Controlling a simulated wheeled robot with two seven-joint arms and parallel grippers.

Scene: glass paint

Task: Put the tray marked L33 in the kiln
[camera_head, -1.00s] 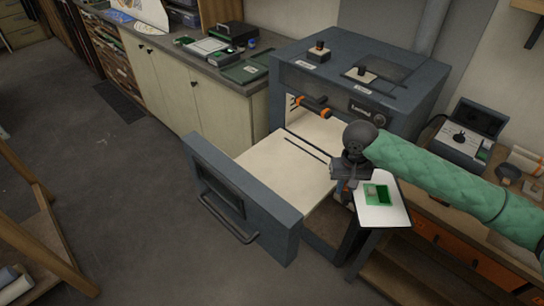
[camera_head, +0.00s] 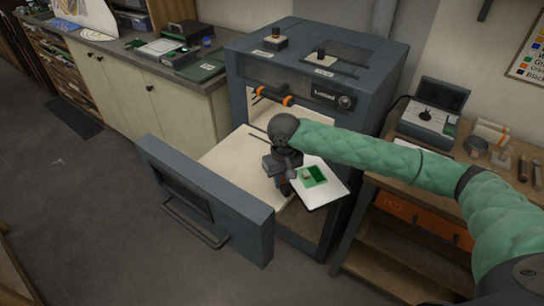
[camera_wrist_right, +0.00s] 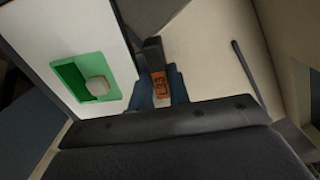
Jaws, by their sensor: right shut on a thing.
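The tray marked L33 is a white board (camera_head: 325,195) with a green glass piece (camera_head: 318,173) and a small pale block on it. My right gripper (camera_head: 280,172) is shut on the tray's orange-tagged handle, and the tag reading L33 (camera_wrist_right: 160,84) shows between the fingers in the right wrist view. The tray hangs to the right of the gripper, over the right edge of the kiln's drawer. My left gripper does not show.
The drawer's front panel (camera_head: 205,200) with its bar handle stands toward me. A wooden workbench (camera_head: 480,200) with a grey device (camera_head: 435,115) is on the right. A counter with cupboards (camera_head: 125,100) stands on the left. The floor in front is open.

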